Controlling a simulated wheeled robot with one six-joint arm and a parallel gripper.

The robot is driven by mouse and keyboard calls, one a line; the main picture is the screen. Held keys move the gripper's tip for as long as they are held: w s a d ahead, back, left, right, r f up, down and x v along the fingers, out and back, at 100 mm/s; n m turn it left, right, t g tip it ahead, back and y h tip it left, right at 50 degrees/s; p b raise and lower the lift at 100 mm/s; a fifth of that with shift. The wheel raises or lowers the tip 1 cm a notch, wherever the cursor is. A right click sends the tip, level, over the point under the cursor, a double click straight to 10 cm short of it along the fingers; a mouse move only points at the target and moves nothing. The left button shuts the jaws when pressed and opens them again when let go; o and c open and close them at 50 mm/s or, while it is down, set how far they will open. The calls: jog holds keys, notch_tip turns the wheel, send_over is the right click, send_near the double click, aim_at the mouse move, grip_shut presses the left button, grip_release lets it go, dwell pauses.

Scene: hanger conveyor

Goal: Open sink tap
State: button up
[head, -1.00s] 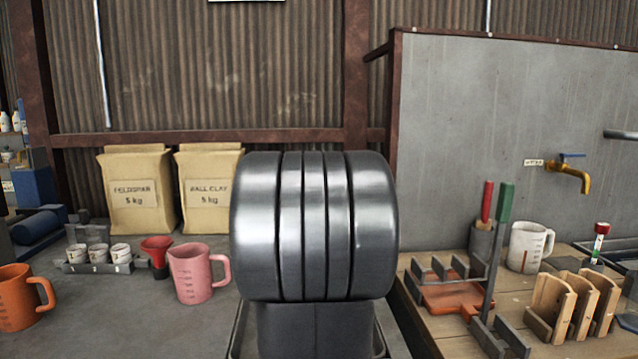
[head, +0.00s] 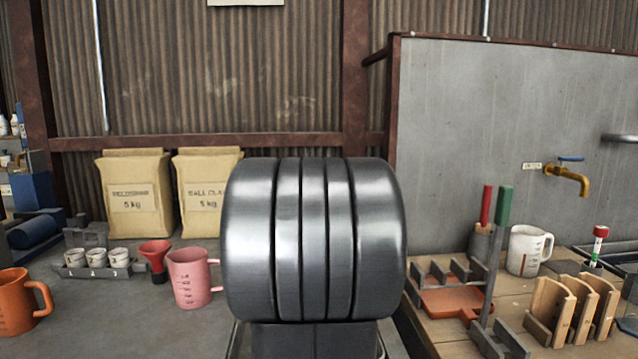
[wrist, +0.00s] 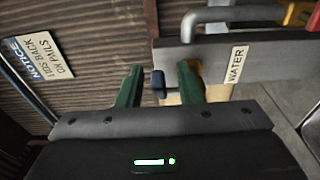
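The brass tap (head: 568,176) comes out of the grey wall panel at the right in the head view, with a flat blue handle (head: 571,159) on top. A small label (head: 532,166) is beside it. In the wrist view the dark blue handle (wrist: 158,84) shows between the two green fingers of my gripper (wrist: 160,68). The fingers are apart and no contact with the handle is visible. Part of the yellowish tap body (wrist: 171,98) shows behind, partly covered by the right finger. The WATER label (wrist: 236,65) is to the right. My gripper is not visible in the head view.
A grey pipe (head: 620,137) juts from the panel right of the tap. Below are a white measuring jug (head: 524,250), a wooden rack (head: 566,310) and upright red and green-handled tools (head: 505,206). A pink jug (head: 190,278) and paper sacks (head: 137,197) stand left.

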jog(key=s+d+p, duration=0.1)
jog(key=s+d, duration=0.1)
jog(key=s, duration=1)
